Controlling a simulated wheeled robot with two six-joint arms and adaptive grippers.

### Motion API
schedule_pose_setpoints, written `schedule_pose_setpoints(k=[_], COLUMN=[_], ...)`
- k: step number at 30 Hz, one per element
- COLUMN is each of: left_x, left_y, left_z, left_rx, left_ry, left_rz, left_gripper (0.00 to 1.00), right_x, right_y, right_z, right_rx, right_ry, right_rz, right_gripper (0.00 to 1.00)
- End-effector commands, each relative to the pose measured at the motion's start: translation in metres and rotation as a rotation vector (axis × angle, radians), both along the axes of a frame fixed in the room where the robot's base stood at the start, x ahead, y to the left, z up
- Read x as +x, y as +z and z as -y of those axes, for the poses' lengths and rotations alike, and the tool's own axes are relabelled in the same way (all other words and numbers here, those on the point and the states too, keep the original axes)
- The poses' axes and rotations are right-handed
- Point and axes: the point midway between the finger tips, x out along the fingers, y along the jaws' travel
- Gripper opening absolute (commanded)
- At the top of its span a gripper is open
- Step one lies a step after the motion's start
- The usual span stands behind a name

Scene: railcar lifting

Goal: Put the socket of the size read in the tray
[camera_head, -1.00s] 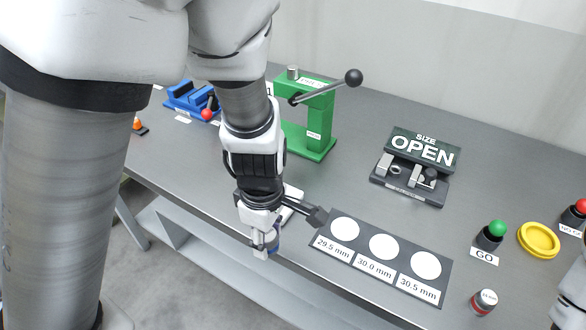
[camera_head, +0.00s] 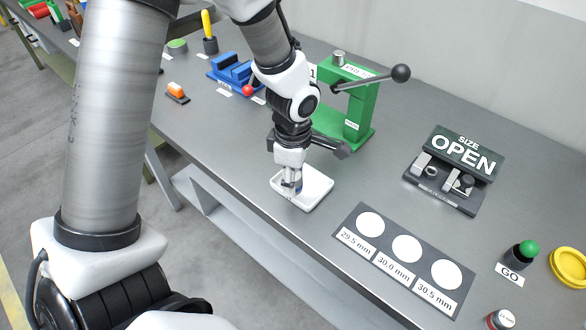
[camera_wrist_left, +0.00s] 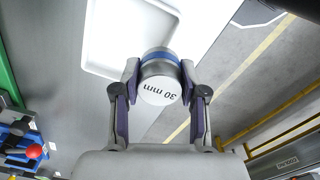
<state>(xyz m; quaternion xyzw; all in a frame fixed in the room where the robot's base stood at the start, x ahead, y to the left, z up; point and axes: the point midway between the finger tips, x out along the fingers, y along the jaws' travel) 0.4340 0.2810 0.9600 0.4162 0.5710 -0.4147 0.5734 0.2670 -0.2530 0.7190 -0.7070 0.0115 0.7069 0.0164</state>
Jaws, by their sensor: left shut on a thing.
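My left gripper (camera_head: 291,189) is shut on a socket. In the left wrist view the socket (camera_wrist_left: 160,80) is a grey cylinder with a blue band, its face marked "30 mm", between the two fingers (camera_wrist_left: 160,95). The white tray (camera_head: 318,192) lies at the bench's front edge. In the head view the gripper overlaps the tray's left part; the tray (camera_wrist_left: 118,40) lies beyond the socket in the wrist view. I cannot tell how far the socket is above it. A sign (camera_head: 467,152) reads "SIZE OPEN". My right gripper is not in view.
A green press (camera_head: 358,120) with a black-knobbed lever stands behind the tray. A plate (camera_head: 405,255) with white discs, marked 29.5, 30.0 and 30.5 mm, lies right of it. A green GO button (camera_head: 528,249) and yellow ring (camera_head: 570,268) are farther right. A blue vise (camera_head: 232,72) is back left.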

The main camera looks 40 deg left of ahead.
Motion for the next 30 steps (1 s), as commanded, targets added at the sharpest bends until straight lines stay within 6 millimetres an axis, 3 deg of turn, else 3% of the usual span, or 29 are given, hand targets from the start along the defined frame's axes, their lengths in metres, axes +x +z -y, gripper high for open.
schedule_pose_setpoints(k=[6,11,12,16,28,29,30], left_x=[0.032,0.044,0.046,0.045,0.045,0.045,0.045], left_y=[-0.001,-0.003,-0.011,-0.04,-0.044,-0.044,-0.043], left_z=[-0.024,-0.033,-0.035,-0.034,-0.033,-0.033,-0.033], left_rx=[-0.001,0.0,0.0,0.001,0.001,0.001,0.001], left_ry=[0.002,0.001,0.001,0.0,-0.001,-0.001,-0.001], left_rz=[0.0,-0.001,-0.002,-0.003,-0.001,-0.001,-0.001], left_gripper=[0.0,0.0,0.0,0.0,0.0,0.46,0.53], right_x=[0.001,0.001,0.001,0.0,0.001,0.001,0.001], right_y=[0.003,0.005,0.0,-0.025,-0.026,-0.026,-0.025], right_z=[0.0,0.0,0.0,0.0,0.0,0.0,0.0], right_rx=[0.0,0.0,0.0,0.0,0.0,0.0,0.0], right_ry=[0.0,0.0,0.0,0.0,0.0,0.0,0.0], right_rz=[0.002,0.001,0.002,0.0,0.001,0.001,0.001], right_gripper=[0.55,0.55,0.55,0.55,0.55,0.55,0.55])
